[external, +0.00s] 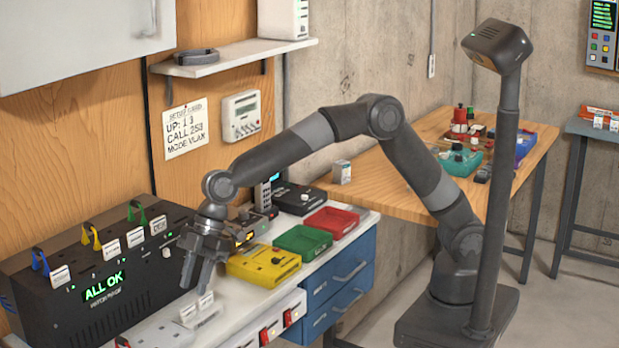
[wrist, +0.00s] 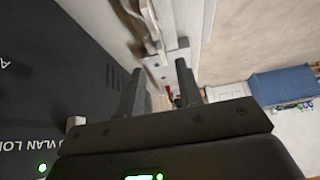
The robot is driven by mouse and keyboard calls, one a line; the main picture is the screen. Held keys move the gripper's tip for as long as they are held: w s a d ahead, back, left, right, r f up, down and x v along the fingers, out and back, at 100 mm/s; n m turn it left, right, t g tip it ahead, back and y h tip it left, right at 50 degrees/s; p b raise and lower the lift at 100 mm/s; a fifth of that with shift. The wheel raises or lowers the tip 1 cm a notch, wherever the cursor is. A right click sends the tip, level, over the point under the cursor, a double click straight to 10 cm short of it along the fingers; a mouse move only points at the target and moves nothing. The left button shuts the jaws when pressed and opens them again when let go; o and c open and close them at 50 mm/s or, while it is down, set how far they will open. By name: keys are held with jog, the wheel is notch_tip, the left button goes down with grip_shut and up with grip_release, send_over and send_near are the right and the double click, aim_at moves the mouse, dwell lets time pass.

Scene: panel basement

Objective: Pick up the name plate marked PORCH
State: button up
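Several small white name plates show in the external view. Two of them, a left one (external: 188,313) and a right one (external: 206,300), stand upright in a pale holder on the bench. Others (external: 110,249) hang along the top of a black box (external: 95,290) under coloured clips. The lettering is too small to read, so I cannot tell which is marked PORCH. My gripper (external: 197,287) points down just above the two standing plates. Its fingers are apart with nothing seen between them. In the wrist view, my gripper (wrist: 160,85) also shows two spread fingers.
A yellow box (external: 263,263), a green tray (external: 302,239) and a red tray (external: 331,221) line the bench to the right. The black box stands close on the left. A shelf (external: 235,56) is above.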

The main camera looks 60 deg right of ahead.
aim_at(188, 306)
jog(key=x, duration=0.5)
jog(key=shift+s+a+f, duration=0.1)
jog(key=shift+s+a, duration=0.05)
jog(key=shift+a, duration=0.1)
grip_shut()
